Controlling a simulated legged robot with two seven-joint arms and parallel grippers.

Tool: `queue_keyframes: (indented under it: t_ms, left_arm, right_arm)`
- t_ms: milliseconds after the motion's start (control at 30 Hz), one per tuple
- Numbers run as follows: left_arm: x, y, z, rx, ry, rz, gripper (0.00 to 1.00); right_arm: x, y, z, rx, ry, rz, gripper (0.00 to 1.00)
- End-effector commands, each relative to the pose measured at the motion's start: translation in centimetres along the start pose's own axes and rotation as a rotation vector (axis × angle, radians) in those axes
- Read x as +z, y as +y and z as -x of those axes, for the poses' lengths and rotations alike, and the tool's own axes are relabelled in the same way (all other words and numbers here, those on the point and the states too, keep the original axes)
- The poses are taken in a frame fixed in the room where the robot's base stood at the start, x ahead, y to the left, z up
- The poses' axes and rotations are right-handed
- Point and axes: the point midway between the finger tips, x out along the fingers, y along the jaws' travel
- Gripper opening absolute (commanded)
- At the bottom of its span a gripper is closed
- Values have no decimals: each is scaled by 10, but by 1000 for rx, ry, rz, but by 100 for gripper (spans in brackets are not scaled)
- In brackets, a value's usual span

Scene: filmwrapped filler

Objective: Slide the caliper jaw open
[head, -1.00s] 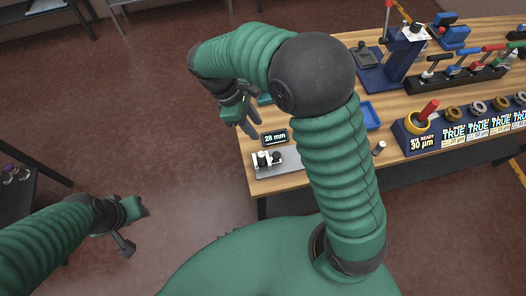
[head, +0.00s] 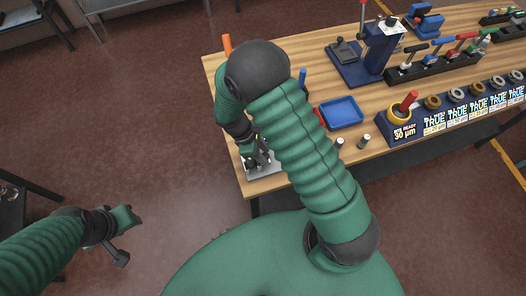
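A pale metal plate (head: 270,171), where the caliper fixture stands, lies at the near left corner of the wooden bench. My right gripper (head: 258,160) is down at this plate, with its dark fingers over the small fittings there. The fingers and my arm cover most of the fixture, so the jaw and its size display cannot be made out. I cannot tell whether the fingers touch or grip the jaw. My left gripper (head: 124,238) hangs over the floor at the left, away from the bench, and holds nothing that I can see.
The wooden bench (head: 310,55) also bears a blue tray (head: 341,112), small metal cylinders (head: 364,141), a blue press-like stand (head: 380,50) and a dark ring gauge rack (head: 455,118). An orange handle (head: 227,43) rises at the far left edge. Floor left of the bench is clear.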

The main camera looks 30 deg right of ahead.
Motion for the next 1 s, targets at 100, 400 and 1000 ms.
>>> queue_keyframes:
  t_ms: [100, 400, 1000]
  left_arm:
    - [0, 0, 0, 0, 0, 0, 36]
    - [0, 0, 0, 0, 0, 0, 36]
    - [0, 0, 0, 0, 0, 0, 36]
  right_arm:
    - [0, 0, 0, 0, 0, 0, 32]
    - [0, 0, 1, 0, 0, 0, 0]
    - [0, 1, 1, 2, 0, 0, 0]
